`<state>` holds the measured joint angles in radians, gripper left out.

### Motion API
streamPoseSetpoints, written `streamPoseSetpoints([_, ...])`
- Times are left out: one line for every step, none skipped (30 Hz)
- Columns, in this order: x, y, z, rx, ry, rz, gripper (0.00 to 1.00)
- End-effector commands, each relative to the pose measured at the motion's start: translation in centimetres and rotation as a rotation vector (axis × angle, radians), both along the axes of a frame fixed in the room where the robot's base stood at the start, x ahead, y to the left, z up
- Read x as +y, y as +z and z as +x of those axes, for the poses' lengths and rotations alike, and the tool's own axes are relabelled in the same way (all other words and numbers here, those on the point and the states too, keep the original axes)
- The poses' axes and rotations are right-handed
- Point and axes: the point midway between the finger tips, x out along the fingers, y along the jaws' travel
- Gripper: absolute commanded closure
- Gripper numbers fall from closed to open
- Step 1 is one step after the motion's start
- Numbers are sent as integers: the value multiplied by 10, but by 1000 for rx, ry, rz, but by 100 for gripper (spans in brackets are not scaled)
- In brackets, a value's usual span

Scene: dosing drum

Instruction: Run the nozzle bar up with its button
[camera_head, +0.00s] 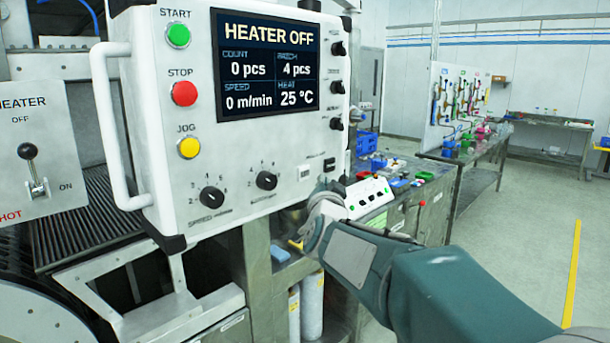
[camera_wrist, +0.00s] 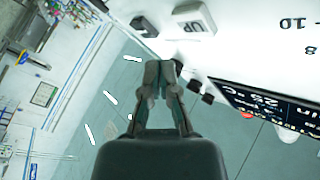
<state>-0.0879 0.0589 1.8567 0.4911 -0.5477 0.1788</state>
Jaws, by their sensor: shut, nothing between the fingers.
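The white control panel (camera_head: 270,140) fills the middle of the head view. Whether the tips touch the panel I cannot tell. In the head view my gripper is by the panel's lower right corner, partly hidden by my wrist. The nozzle bar is not identifiable.
START (camera_head: 178,36), STOP (camera_head: 184,93) and JOG (camera_head: 189,147) buttons line the panel's left side. The screen (camera_head: 268,62) reads HEATER OFF. Dials (camera_head: 211,197) sit below. A small white button box (camera_head: 367,195) stands right of the panel. Open floor lies at right.

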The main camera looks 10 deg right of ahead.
Motion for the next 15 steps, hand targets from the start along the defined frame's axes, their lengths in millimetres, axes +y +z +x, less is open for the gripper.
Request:
streamPoseSetpoints([4, 0, 6, 0, 1, 0, 100])
streamPoseSetpoints([6, 0, 8, 0, 1, 0, 100])
streamPoseSetpoints([8, 0, 12, 0, 2, 1, 100])
streamPoseSetpoints([10, 0, 14, 0, 1, 0, 100])
streamPoseSetpoints([11, 0, 15, 0, 1, 0, 100])
streamPoseSetpoints([13, 0, 17, -1, 1, 0, 100])
streamPoseSetpoints([13, 1, 19, -1, 1, 0, 100])
streamPoseSetpoints([14, 1, 20, -1, 1, 0, 100])
streamPoseSetpoints([15, 0, 21, 0, 0, 0, 100])
streamPoseSetpoints([15, 0, 21, 0, 0, 0, 100])
streamPoseSetpoints([15, 0, 21, 0, 0, -1, 100])
streamPoseSetpoints([15, 0, 22, 0, 0, -1, 100])
streamPoseSetpoints([15, 0, 22, 0, 0, -1, 100])
streamPoseSetpoints([15, 0, 22, 0, 0, -1, 100])
streamPoseSetpoints([15, 0, 22, 0, 0, -1, 100])
